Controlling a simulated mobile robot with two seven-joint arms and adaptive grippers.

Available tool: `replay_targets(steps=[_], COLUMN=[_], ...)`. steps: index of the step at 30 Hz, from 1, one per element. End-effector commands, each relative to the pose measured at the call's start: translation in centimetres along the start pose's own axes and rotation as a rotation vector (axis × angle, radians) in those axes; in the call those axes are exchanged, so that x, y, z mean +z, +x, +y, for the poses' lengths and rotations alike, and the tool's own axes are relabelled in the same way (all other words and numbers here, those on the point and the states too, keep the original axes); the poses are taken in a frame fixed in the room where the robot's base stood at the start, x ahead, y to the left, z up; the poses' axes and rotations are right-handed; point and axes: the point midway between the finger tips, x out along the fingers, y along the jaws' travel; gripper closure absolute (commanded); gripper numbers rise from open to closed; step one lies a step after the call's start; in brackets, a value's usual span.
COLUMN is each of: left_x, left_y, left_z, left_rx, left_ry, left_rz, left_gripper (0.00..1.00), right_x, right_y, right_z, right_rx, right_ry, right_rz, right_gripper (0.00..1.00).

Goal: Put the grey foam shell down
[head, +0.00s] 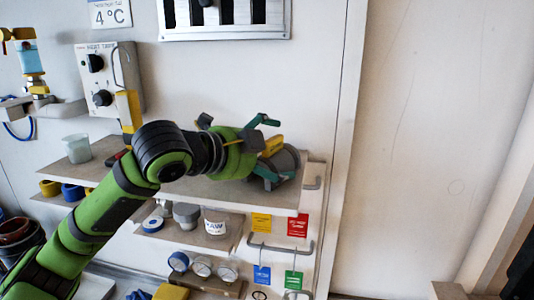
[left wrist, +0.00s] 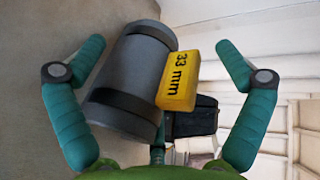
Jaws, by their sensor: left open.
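The grey foam shell (head: 288,160) is a grey cylinder with dark bands and a yellow label. It rests at the right end of the upper shelf in the head view. In the left wrist view the shell (left wrist: 130,75) lies between the fingers, and its label reads "33 mm". My left gripper (head: 273,150) is open around the shell, with one teal finger on either side. In the left wrist view the shell is nearer the left finger; whether it touches is unclear. The gripper hides part of the shell in the head view. My right gripper is not in view.
The upper shelf (head: 210,192) has a cup (head: 77,148) at its left end. A lower shelf holds a white jar (head: 215,222) and other small items. Coloured tags (head: 297,225) hang at the right, near handles (head: 312,183). A control box (head: 105,80) is on the wall behind.

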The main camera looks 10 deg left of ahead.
Motion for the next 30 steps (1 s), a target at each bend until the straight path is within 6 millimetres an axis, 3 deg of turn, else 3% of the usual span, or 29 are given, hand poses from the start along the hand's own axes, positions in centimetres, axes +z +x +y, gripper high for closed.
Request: replay_targets(steps=[5,15,21,30], left_x=[0.1,0.1,0.0,0.0], left_y=[-1.1,-8.1,-11.1,-12.1], left_z=[-0.1,0.1,-0.1,-0.2], left_rx=[-0.004,-0.006,-0.003,0.000], left_ry=[0.001,0.002,0.001,0.000], left_rz=[-0.001,-0.003,-0.001,0.000], left_gripper=[0.00,0.00,0.00,0.00], right_x=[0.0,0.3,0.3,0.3], right_y=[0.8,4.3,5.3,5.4], right_z=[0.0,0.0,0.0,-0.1], right_rx=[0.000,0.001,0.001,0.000], right_ry=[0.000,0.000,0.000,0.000], right_rz=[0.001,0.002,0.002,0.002], right_gripper=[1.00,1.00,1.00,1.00])
